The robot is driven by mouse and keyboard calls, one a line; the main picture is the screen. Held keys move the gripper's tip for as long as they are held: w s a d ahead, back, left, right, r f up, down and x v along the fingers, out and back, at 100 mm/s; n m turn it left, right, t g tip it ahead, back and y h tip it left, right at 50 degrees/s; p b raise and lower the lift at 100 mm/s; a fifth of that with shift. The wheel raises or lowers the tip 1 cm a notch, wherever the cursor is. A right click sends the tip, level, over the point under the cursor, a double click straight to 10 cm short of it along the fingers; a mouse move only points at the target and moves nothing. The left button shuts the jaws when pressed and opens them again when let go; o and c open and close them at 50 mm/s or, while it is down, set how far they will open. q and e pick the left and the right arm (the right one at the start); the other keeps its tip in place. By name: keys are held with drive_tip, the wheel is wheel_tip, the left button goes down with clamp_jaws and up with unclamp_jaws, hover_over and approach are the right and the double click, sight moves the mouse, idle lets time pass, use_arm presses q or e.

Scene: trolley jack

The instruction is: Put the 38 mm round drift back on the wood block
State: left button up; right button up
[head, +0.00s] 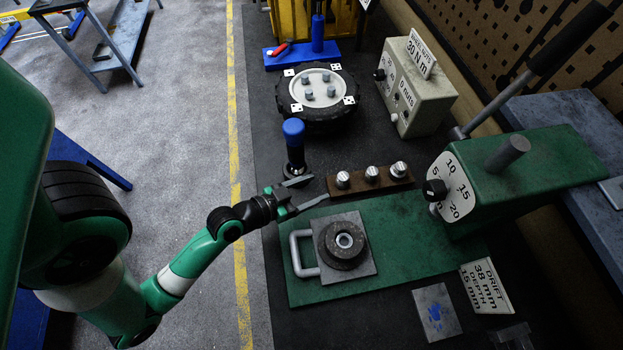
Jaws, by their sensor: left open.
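The wood block (386,183) is a brown bar at the back edge of the green base plate. Three shiny round drifts stand on it: a left one (343,179), a middle one (371,172) and a right one (398,168). I cannot tell which is the 38 mm one. My left gripper (312,190) is open, its fingers pointing right, just left of the block's left end. No object shows between its fingers. A dark hub (343,250) with a bright metal centre sits on a grey plate in front of the block. My right gripper is out of view.
A blue-topped black post (294,145) stands just behind my left gripper. The green press (510,185) with its dial and lever is at the right. A wheel (318,100) lies behind. A card reading drift 38 mm, depth 15 mm (486,287) stands at front right.

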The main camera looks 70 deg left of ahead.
use_arm(q)
drive_tip(key=shift+s+d+r, duration=0.15)
drive_tip(key=shift+s+r, duration=0.05)
drive_tip(key=shift+s, duration=0.2)
